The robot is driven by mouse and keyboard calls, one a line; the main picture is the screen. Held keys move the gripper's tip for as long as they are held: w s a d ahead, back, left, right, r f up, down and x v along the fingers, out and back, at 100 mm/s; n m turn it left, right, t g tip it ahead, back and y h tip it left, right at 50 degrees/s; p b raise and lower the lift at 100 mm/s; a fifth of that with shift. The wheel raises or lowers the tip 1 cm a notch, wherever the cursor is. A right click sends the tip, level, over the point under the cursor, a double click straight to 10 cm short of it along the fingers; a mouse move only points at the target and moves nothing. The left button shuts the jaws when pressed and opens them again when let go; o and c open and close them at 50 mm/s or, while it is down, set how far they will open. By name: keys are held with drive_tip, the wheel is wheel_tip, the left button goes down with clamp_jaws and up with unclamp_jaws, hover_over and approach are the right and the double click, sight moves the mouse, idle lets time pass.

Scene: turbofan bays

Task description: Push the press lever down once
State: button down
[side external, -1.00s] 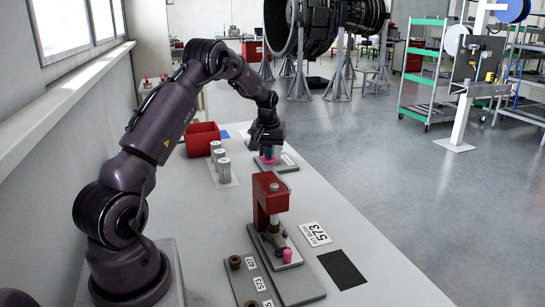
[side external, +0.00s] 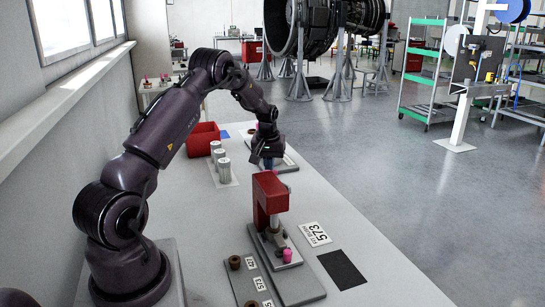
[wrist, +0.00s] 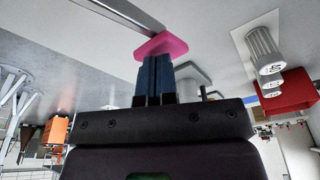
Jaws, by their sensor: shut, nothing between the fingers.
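My gripper (side external: 268,163) hangs fingers-down just behind the red press (side external: 270,197) in the side view. In the wrist view its two blue fingers (wrist: 154,62) are shut together with nothing between them. A flat pink pad (wrist: 160,43) lies just beyond the fingertips there, at the end of a grey bar; I cannot tell whether they touch. The press stands on a grey base plate, with a pink knob-like part (side external: 287,255) low at its front. I cannot clearly make out which part is the press lever.
A red bin (side external: 203,138) and several silver cylinders (side external: 222,168) stand left of my gripper.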

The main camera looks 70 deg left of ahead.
drive_tip(key=shift+s+f, duration=0.1)
drive_tip(key=shift+f, duration=0.3)
wheel_tip(320, 180, up, 12)
idle(1.2)
drive_tip(key=s+d+r+m+t, duration=0.1)
drive_tip(key=s+d+r+m, duration=0.2)
drive_tip(key=d, duration=1)
drive_tip(key=s+d+r+m+t+h, duration=0.1)
drive_tip(key=s+d+r+m, duration=0.3)
drive_tip(key=s+d, duration=0.4)
drive_tip(key=s+d+r+m+t, duration=0.2)
drive_tip(key=s+d+r+m, duration=0.2)
drive_tip(key=d, duration=1.4)
drive_tip(key=s+m, duration=0.1)
drive_tip(key=s, duration=0.1)
drive_tip(key=shift+s+d+h, duration=0.15)
drive_tip(key=shift+s+h, duration=0.15)
drive_tip(key=shift+h, duration=0.1)
